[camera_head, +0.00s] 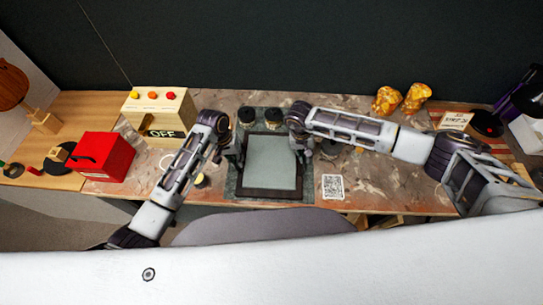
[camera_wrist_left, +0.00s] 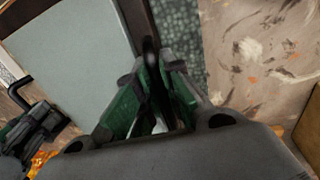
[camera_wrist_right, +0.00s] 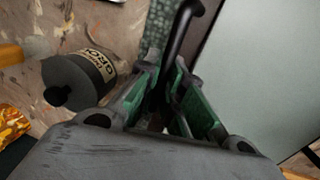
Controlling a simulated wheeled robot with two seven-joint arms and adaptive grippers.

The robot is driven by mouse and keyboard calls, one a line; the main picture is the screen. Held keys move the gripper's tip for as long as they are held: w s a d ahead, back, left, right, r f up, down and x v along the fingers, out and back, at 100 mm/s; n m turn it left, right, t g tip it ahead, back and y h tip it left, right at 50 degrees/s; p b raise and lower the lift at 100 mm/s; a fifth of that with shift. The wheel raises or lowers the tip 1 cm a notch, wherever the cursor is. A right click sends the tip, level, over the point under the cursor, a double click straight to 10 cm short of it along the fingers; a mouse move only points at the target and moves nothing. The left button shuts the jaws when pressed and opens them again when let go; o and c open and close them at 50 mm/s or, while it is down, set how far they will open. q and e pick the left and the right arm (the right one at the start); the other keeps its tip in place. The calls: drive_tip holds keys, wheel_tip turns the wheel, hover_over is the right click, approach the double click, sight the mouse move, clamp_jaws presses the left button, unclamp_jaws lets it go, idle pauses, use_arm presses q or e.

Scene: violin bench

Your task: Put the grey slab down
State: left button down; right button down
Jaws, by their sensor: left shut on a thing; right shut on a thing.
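The grey slab (camera_head: 271,160) is a flat, pale rectangle with a dark rim and a dark handle on each side. It lies level between my grippers, above a green speckled mat (camera_head: 264,198). I cannot tell whether it touches the mat. My left gripper (camera_head: 236,157) is shut on the left handle, and the slab shows at upper left in the left wrist view (camera_wrist_left: 75,60). My right gripper (camera_head: 302,156) is shut on the right handle, and the slab shows at right in the right wrist view (camera_wrist_right: 260,80). The fingers partly hide both handles.
A dark labelled jar (camera_wrist_right: 80,78) stands close beside my right gripper. Dark round pots (camera_head: 273,114) stand behind the slab. A red box (camera_head: 107,156) and a cream button box (camera_head: 158,112) stand at left.

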use_arm(q)
drive_tip(key=shift+w+f+b, duration=0.1)
drive_tip(key=shift+f+b, duration=0.15)
drive_tip(key=shift+b, duration=0.1)
use_arm(e)
drive_tip(key=shift+w+f, duration=0.1)
drive_tip(key=shift+f, duration=0.15)
use_arm(q)
drive_tip(key=c, duration=1.8)
unclamp_jaws()
drive_tip(key=shift+f, duration=0.1)
drive_tip(key=shift+c, duration=0.2)
use_arm(e)
drive_tip(key=c, duration=1.8)
unclamp_jaws()
drive_tip(key=shift+c, duration=0.2)
use_arm(q)
drive_tip(key=o, duration=0.3)
drive_tip(key=shift+s, duration=0.2)
use_arm(e)
drive_tip(key=o, duration=0.3)
drive_tip(key=shift+s, duration=0.2)
use_arm(q)
wheel_tip(320, 180, up, 12)
drive_tip(key=a, duration=0.2)
drive_tip(key=shift+w+a, duration=0.2)
drive_tip(key=shift+f, duration=0.1)
